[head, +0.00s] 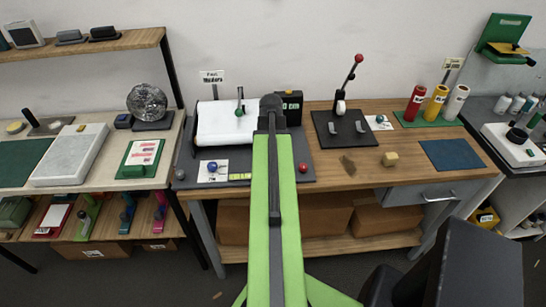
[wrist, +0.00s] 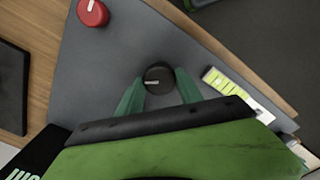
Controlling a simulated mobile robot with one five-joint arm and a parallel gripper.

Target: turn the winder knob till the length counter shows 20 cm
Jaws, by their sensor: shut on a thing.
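The winder knob (wrist: 158,74), small, round and black with a pale pointer line, sits on the grey base plate in the wrist view. My gripper (wrist: 159,83) has its green fingers on either side of the knob and is shut on it. In the head view my arm hides the knob and the fingers. The length counter (head: 292,106) is a black box with green characters at the back of the plate. Its display is partly covered by my arm; a 0 and "cm" seem to show, but I cannot read the full value.
A white film roll (head: 210,130) lies left of my arm. A red knob (head: 303,167) is at the plate's right, also in the wrist view (wrist: 92,12). A yellow-green label (wrist: 222,83) lies near the black knob. A black lever press (head: 342,125) stands farther right.

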